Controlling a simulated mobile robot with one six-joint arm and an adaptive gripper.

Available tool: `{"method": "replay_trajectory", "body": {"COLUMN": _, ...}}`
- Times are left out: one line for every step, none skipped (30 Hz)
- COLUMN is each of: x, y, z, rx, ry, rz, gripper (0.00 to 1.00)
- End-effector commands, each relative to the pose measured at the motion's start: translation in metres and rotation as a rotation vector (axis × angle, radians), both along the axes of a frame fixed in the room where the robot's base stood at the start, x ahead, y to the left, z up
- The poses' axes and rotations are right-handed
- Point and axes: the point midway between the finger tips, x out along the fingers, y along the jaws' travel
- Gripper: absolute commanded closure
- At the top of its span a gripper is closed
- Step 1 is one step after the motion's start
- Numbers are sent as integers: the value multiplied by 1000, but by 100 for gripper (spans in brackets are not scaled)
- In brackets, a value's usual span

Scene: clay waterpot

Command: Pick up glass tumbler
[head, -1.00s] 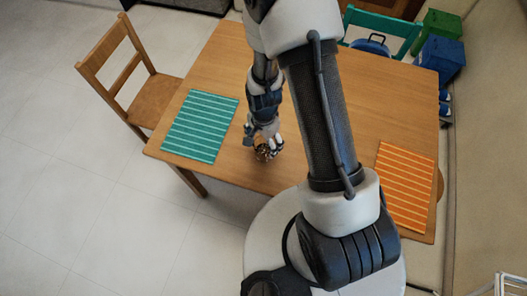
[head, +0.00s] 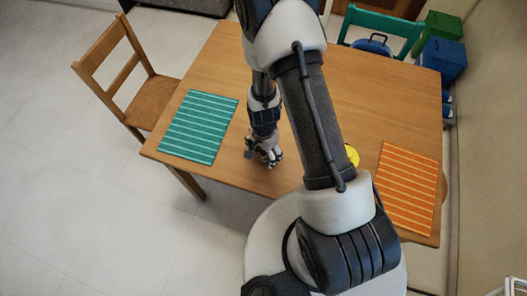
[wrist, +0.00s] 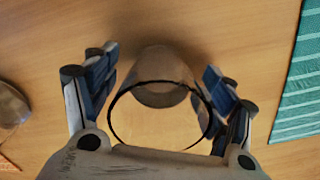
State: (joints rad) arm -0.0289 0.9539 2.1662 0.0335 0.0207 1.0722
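The glass tumbler (wrist: 165,92) is see-through with a dark round rim. In the wrist view it is between the two fingers of my gripper (wrist: 158,68), its rim towards the camera. There the tumbler cannot be made out behind the gripper.
The teal striped mat (head: 200,126) lies left of my gripper and also shows in the wrist view (wrist: 300,85). A yellow item (head: 352,155) is partly hidden by my arm. An orange mat (head: 405,188) lies at right. A greyish-brown object (wrist: 10,105) sits at the wrist view's left edge.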

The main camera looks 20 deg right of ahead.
Motion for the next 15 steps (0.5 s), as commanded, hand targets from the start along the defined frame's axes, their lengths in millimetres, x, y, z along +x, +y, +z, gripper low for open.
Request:
{"method": "replay_trajectory", "body": {"x": 0, "y": 0, "z": 0, "rx": 0, "ry": 0, "rz": 0, "gripper": 29}}
{"method": "replay_trajectory", "body": {"x": 0, "y": 0, "z": 0, "rx": 0, "ry": 0, "rz": 0, "gripper": 31}}
{"method": "replay_trajectory", "body": {"x": 0, "y": 0, "z": 0, "rx": 0, "ry": 0, "rz": 0, "gripper": 34}}
{"method": "replay_trajectory", "body": {"x": 0, "y": 0, "z": 0, "rx": 0, "ry": 0, "rz": 0, "gripper": 36}}
{"method": "replay_trajectory", "body": {"x": 0, "y": 0, "z": 0, "rx": 0, "ry": 0, "rz": 0, "gripper": 38}}
{"method": "replay_trajectory", "body": {"x": 0, "y": 0, "z": 0, "rx": 0, "ry": 0, "rz": 0, "gripper": 41}}
{"method": "replay_trajectory", "body": {"x": 0, "y": 0, "z": 0, "rx": 0, "ry": 0, "rz": 0, "gripper": 43}}
{"method": "replay_trajectory", "body": {"x": 0, "y": 0, "z": 0, "rx": 0, "ry": 0, "rz": 0, "gripper": 45}}
{"method": "replay_trajectory", "body": {"x": 0, "y": 0, "z": 0, "rx": 0, "ry": 0, "rz": 0, "gripper": 47}}
{"method": "replay_trajectory", "body": {"x": 0, "y": 0, "z": 0, "rx": 0, "ry": 0, "rz": 0, "gripper": 49}}
{"method": "replay_trajectory", "body": {"x": 0, "y": 0, "z": 0, "rx": 0, "ry": 0, "rz": 0, "gripper": 51}}
{"method": "replay_trajectory", "body": {"x": 0, "y": 0, "z": 0, "rx": 0, "ry": 0, "rz": 0, "gripper": 54}}
{"method": "replay_trajectory", "body": {"x": 0, "y": 0, "z": 0, "rx": 0, "ry": 0, "rz": 0, "gripper": 56}}
{"method": "replay_trajectory", "body": {"x": 0, "y": 0, "z": 0, "rx": 0, "ry": 0, "rz": 0, "gripper": 58}}
{"method": "replay_trajectory", "body": {"x": 0, "y": 0, "z": 0, "rx": 0, "ry": 0, "rz": 0, "gripper": 61}}
